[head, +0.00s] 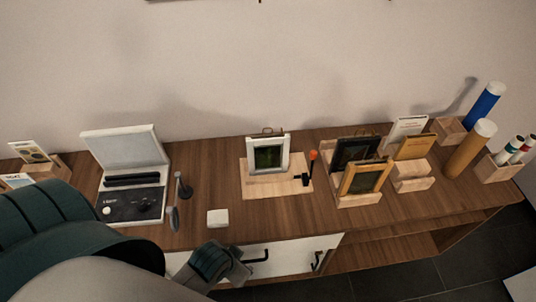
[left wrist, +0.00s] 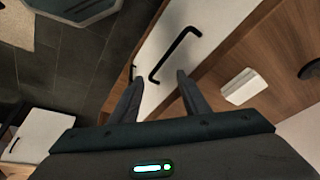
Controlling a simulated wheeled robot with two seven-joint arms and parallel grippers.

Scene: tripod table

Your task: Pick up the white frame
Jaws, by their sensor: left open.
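The white frame (head: 268,155), with a dark green picture, stands upright on a light wooden board (head: 293,188) near the middle of the table in the head view. A small orange-tipped tool lies or stands at its right, close to it. My left gripper (head: 238,272) is low in front of the table's front edge, well apart from the frame. In the left wrist view my left gripper (left wrist: 158,80) is open and empty, with a drawer handle beyond its fingertips. The frame does not show in the left wrist view. My right gripper is not in view.
A small white block (head: 218,218) lies near the front edge and also shows in the left wrist view (left wrist: 243,87). An open white case (head: 128,175) stands left. Dark and gold frames (head: 366,177) in wooden holders stand right. Drawer handles (head: 258,257) project in front.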

